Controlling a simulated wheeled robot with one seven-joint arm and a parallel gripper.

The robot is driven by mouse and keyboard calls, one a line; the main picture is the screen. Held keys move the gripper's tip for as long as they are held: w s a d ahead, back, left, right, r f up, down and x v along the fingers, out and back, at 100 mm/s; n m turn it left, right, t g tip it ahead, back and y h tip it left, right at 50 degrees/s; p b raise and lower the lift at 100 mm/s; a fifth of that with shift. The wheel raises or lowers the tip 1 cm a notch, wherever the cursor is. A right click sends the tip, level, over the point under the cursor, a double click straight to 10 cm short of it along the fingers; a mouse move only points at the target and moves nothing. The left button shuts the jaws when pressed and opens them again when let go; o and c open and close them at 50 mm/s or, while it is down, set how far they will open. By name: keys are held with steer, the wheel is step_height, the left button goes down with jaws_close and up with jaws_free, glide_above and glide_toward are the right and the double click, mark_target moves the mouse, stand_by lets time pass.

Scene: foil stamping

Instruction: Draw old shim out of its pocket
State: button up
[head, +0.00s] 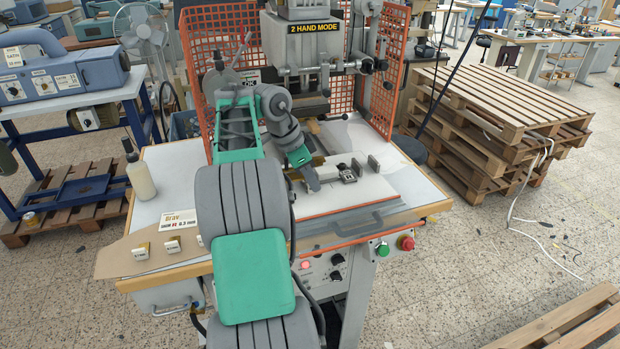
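My gripper (312,182) hangs low over the white press bed (335,200), its tip pointing down, just left of a small metal fixture (347,173). My arm and its wrist hide much of the area around the fingers, so I cannot see whether they are open or hold anything. I cannot make out the old shim or its pocket for certain. A small tan piece (318,160) shows right beside my wrist. Small white-labelled pieces (172,244) lie on a brown board (135,262) at the table's left front corner, by a shim sign (178,220).
The press head (310,45) and orange mesh guards (218,50) rise behind the bed. A metal block (373,163) stands right of the fixture. A bottle (140,178) stands at the left edge. Green (383,249) and red (406,243) buttons sit at the front.

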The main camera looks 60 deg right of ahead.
jaws_close()
steer(key=shift+s, duration=0.1)
steer(key=shift+s+a+b, duration=1.6)
steer(key=shift+s+a, duration=0.05)
steer(key=shift+a, duration=0.1)
steer(key=shift+r, duration=0.1)
steer(key=shift+s+a+r+p, duration=0.4)
steer(key=shift+s+a+r, duration=0.15)
steer(key=shift+r, duration=0.15)
steer(key=shift+s+a+r+p, duration=0.4)
steer(key=shift+s+a+r, duration=0.15)
steer(key=shift+r, duration=0.15)
steer(key=shift+w, duration=0.1)
